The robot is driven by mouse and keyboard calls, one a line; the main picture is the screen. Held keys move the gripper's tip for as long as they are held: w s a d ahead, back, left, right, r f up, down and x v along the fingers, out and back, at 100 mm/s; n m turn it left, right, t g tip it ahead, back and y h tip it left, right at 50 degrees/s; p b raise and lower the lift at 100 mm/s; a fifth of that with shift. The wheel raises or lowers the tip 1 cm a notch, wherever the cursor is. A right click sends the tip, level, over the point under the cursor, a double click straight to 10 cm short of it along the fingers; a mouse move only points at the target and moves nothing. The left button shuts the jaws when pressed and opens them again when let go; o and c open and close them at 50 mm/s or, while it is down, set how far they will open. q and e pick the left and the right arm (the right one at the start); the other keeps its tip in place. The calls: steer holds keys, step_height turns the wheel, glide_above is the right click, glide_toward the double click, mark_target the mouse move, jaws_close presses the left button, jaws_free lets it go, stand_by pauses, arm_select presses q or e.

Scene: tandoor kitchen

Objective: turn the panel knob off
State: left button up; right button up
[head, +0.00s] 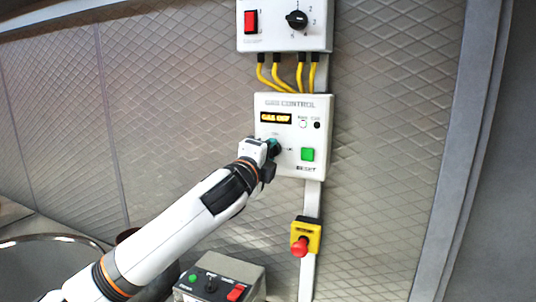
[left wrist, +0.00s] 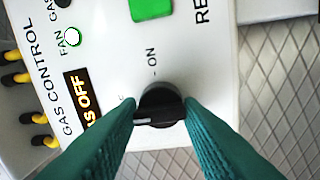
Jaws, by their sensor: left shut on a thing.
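The black panel knob (left wrist: 160,107) is on the white gas control panel (head: 263,103), which hangs on the quilted metal wall. My left gripper (head: 272,147) reaches the knob from the lower left. In the left wrist view its green fingers (left wrist: 160,112) are on both sides of the knob, shut on it. The knob's white mark points away from the "ON" label, toward a label partly hidden by a finger. The display (head: 276,118) reads "GAS OFF" in orange. My right gripper is not in view.
A green reset button (head: 307,154) is just right of the knob. Above is another panel (head: 270,38) with a red switch and black dial, joined by yellow cables (head: 281,78). Below are a yellow box with a red button (head: 300,247) and a grey control box (head: 243,271).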

arm_select(q)
steer(key=shift+f, duration=0.15)
steer(key=o, duration=0.9)
steer(key=shift+a, duration=0.1)
steer(key=shift+o, duration=0.2)
steer(key=b+v, duration=0.5)
steer(key=v, duration=0.7)
